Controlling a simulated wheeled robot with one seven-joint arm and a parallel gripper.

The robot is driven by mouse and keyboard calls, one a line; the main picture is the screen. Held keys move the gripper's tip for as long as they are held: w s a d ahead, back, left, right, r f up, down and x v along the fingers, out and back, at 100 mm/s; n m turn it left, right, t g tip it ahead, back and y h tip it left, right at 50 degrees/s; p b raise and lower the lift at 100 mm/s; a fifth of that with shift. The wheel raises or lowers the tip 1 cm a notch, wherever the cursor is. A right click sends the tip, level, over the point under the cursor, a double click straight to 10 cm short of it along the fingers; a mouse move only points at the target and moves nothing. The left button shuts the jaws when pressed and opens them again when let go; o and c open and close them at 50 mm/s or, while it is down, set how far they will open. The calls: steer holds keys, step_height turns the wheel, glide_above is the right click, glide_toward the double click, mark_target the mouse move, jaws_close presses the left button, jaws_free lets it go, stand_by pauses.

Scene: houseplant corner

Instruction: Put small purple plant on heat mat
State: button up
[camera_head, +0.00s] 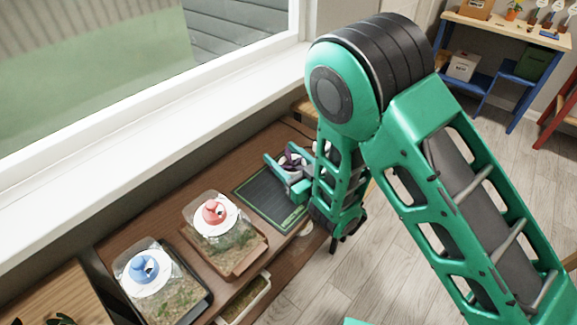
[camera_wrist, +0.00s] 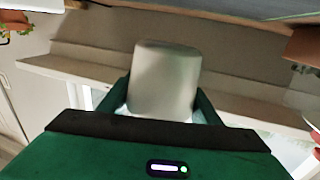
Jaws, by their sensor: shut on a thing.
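The small purple plant (camera_head: 292,160) shows dark purple leaves above a pale pot in the head view. My gripper (camera_head: 286,168) is shut on it, with a finger on each side. In the wrist view the pale grey pot (camera_wrist: 166,80) stands between the two dark green fingers of my gripper (camera_wrist: 165,103); the leaves do not show there. The heat mat (camera_head: 262,198) is a dark, ribbed pad with a green edge, lying on the wooden bench. The plant appears over the mat's far end. I cannot tell whether the pot touches the mat.
A terrarium with a red-topped lid (camera_head: 214,213) stands near the mat, in front of it. Another with a blue-topped lid (camera_head: 146,270) stands farther left. A window sill (camera_head: 150,160) runs behind the bench. The mat's near part is bare. A shelf (camera_head: 505,35) stands far right.

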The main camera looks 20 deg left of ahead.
mark_target(288, 166)
steer(key=shift+w+d+f, duration=0.3)
steer(key=shift+w+f, duration=0.1)
steer(key=shift+w, duration=0.15)
steer(key=shift+d+f, duration=0.1)
steer(key=shift+f, duration=1.9)
steer(key=o, duration=1.2)
steer(key=shift+f, duration=0.1)
steer(key=v, duration=1.2)
